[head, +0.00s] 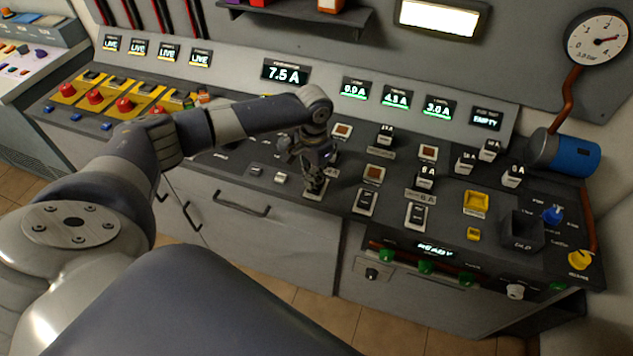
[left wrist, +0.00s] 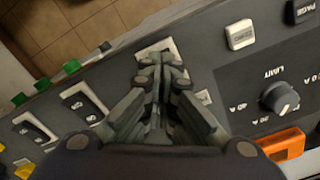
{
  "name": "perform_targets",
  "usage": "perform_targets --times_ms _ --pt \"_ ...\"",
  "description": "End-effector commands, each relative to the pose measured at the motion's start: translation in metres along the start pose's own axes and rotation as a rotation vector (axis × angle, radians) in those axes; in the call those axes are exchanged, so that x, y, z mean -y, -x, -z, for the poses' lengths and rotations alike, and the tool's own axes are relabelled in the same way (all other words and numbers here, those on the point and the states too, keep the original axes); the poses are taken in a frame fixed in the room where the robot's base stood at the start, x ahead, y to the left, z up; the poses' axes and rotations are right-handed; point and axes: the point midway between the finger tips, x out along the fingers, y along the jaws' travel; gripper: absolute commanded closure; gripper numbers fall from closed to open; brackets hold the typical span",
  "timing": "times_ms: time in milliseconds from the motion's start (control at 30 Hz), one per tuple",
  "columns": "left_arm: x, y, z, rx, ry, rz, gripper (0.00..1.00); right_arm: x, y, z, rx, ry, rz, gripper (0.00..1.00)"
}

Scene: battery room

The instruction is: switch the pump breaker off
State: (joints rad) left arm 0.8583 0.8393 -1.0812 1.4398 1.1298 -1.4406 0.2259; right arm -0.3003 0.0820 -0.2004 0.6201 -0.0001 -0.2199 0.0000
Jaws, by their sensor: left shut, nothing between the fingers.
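A row of rocker breakers in pale frames lies on the sloped dark panel; their labels are too small to read, so I cannot tell which one is the pump breaker. The left breaker (head: 313,195) is partly hidden under my left gripper (head: 316,183). The middle breaker (head: 365,202) and the right breaker (head: 416,215) are uncovered. In the left wrist view my left gripper (left wrist: 164,64) is shut and empty, its tips over the pale frame of a breaker (left wrist: 150,50). Whether they touch it I cannot tell. My right gripper is out of view.
Several small displays (head: 396,98) stand behind the panel. A knob (left wrist: 279,97), a white button (left wrist: 240,35) and an orange part (left wrist: 283,144) are close to the gripper. Green knobs (head: 426,266) line the front edge. A blue cylinder (head: 568,152) is at right.

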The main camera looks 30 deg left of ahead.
Motion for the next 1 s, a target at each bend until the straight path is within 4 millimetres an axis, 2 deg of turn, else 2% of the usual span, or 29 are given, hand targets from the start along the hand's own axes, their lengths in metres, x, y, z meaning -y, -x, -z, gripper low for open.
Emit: perform_targets --times_ms 1000 --pt "0.0000 -0.0083 0.0000 0.000 0.000 -0.001 1.00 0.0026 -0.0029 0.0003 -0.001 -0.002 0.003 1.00"
